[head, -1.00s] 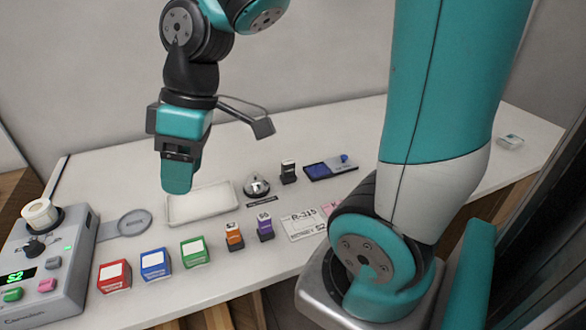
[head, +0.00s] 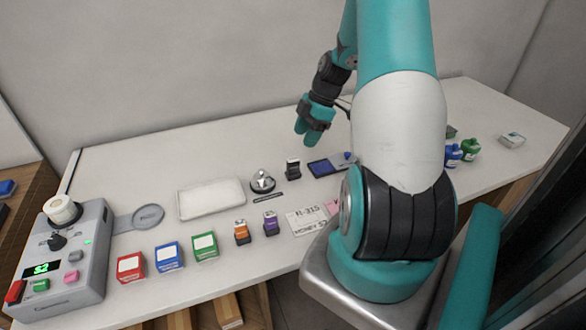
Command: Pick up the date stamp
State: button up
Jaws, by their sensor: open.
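The date stamp, as far as I can tell, is the small black upright block with a pale top (head: 292,169), standing on the white counter between the bell and the ink pad. Two similar small blocks, one orange (head: 242,233) and one purple (head: 271,223), stand nearer the front. My gripper (head: 306,138) is open, with its teal fingers pointing down. In the picture it appears just above and slightly right of the black stamp, apart from it. Nothing shows between the fingers.
A silver bell (head: 262,182) and a blue ink pad (head: 327,167) flank the stamp. A white tray (head: 211,198) lies to the left. Red, blue and green boxes (head: 205,247) line the front, beside a grey control device (head: 70,255). The counter behind the stamp is clear.

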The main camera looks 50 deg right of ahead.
aim_at(293, 158)
jog(key=p+x, duration=0.1)
jog(key=x, duration=0.4)
jog(key=shift+p+x, duration=1.1)
jog(key=shift+x, duration=1.7)
jog(key=shift+w, duration=0.1)
jog(key=shift+c, duration=0.4)
grip_shut()
